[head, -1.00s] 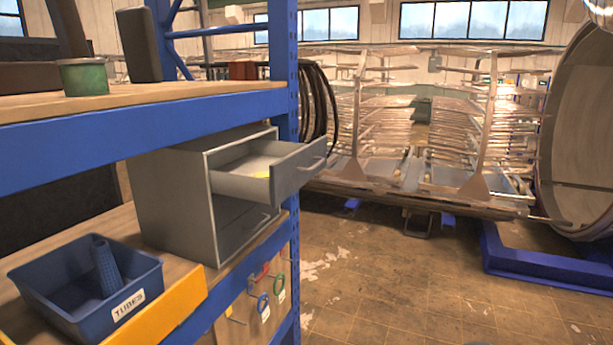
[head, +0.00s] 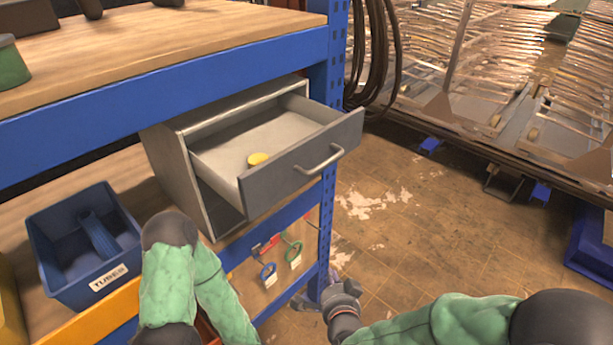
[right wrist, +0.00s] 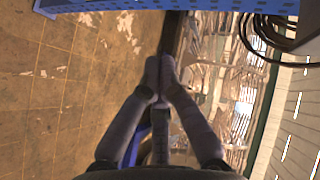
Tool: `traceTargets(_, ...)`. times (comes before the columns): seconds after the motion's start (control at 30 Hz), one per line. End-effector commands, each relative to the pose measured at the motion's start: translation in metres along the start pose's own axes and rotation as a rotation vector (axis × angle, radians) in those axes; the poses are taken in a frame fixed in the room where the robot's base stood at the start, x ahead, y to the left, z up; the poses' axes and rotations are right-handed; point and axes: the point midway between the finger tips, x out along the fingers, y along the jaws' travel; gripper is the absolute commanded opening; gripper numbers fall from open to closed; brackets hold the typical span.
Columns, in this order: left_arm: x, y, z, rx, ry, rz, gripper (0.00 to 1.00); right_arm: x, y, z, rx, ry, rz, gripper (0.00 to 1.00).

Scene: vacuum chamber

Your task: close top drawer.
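The top drawer (head: 300,160) of the small grey cabinet (head: 170,172) is pulled well out to the right, its handle (head: 325,160) on the front face. A yellow round thing (head: 258,160) lies in it. My right gripper (head: 318,298) is low in front of the shelf, below and apart from the drawer. In the right wrist view its fingers (right wrist: 161,68) meet at the tips with nothing between them. My left arm (head: 180,275) shows at the lower left in its green sleeve; its gripper is out of view.
The cabinet stands on the lower shelf of a blue rack, with a blue upright (head: 330,110) behind the drawer. A blue tubes bin (head: 85,245) stands left of it. Open floor (head: 420,220) lies to the right.

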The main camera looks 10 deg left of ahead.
Motion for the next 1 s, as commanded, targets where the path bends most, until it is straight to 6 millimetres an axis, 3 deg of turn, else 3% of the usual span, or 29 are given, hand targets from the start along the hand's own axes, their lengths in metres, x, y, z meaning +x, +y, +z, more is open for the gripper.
traceTargets(0.03, -0.017, 0.006, 0.001, 0.000, -0.001, 0.000, 0.40, -0.019, -0.037, -0.007, 0.048, 0.026, -0.063, 0.00)
traceTargets(0.2, -0.042, 0.015, 0.002, 0.000, -0.001, 0.000, 0.40, -0.067, -0.112, -0.025, 0.229, 0.100, -0.228, 0.00)
traceTargets(0.3, -0.053, 0.019, 0.002, 0.000, 0.000, 0.000, 0.40, -0.090, -0.141, -0.032, 0.320, 0.123, -0.303, 0.00)
traceTargets(0.5, -0.064, 0.023, 0.002, 0.000, 0.000, 0.000, 0.40, -0.117, -0.169, -0.040, 0.428, 0.144, -0.384, 0.00)
traceTargets(0.67, -0.065, 0.023, 0.003, 0.000, 0.000, 0.000, 0.40, -0.115, -0.174, -0.043, 0.449, 0.150, -0.396, 0.00)
traceTargets(1.0, -0.070, 0.025, 0.003, 0.000, 0.000, 0.000, 0.40, -0.064, -0.191, -0.056, 0.446, 0.151, -0.392, 0.00)
